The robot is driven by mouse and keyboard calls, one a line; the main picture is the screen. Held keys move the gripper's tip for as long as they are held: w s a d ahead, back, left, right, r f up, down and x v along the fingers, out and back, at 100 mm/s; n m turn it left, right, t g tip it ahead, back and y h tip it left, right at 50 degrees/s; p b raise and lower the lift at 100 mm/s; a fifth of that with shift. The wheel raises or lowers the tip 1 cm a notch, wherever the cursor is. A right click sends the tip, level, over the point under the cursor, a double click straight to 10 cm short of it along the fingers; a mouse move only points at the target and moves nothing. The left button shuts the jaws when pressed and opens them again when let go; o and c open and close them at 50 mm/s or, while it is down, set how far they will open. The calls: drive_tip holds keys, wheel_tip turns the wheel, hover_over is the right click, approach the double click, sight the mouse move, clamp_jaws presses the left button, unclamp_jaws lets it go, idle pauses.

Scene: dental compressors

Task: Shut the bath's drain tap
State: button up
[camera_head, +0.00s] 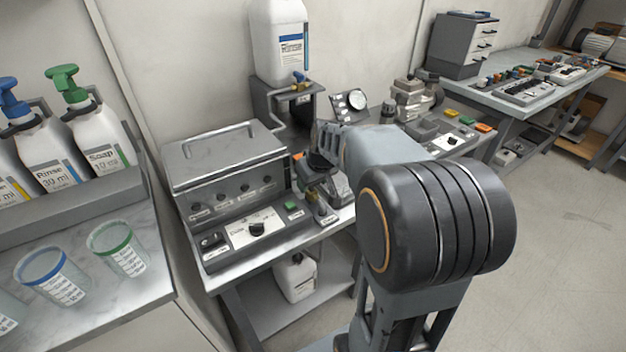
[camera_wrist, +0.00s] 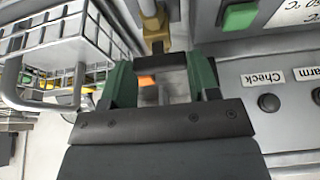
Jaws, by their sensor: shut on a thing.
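The bath (camera_head: 225,165) is a grey metal box with a closed, handled lid, on the bench in the head view. In the wrist view, a brass tap (camera_wrist: 155,42) on a pale pipe sits just beyond my fingertips. My gripper (camera_wrist: 160,72) has green fingers, shut on a dark piece (camera_wrist: 158,61) beside the brass body, apparently the tap's lever. An orange patch (camera_wrist: 147,81) shows between the fingers. Whether the tap is open or shut I cannot tell. In the head view, my arm hides most of the gripper and the tap.
A green button (camera_head: 291,207) sits on the bath's front panel, near my gripper. A Check and Alarm panel (camera_wrist: 290,98) and a wire basket (camera_wrist: 80,50) flank my fingers closely. A white jug (camera_head: 279,42) stands behind. The floor at right (camera_head: 565,235) is free.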

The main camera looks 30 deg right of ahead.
drive_tip(key=o, duration=0.9)
drive_tip(key=p+v, duration=0.2)
drive_tip(key=v, duration=1.2)
drive_tip(key=shift+f, duration=0.1)
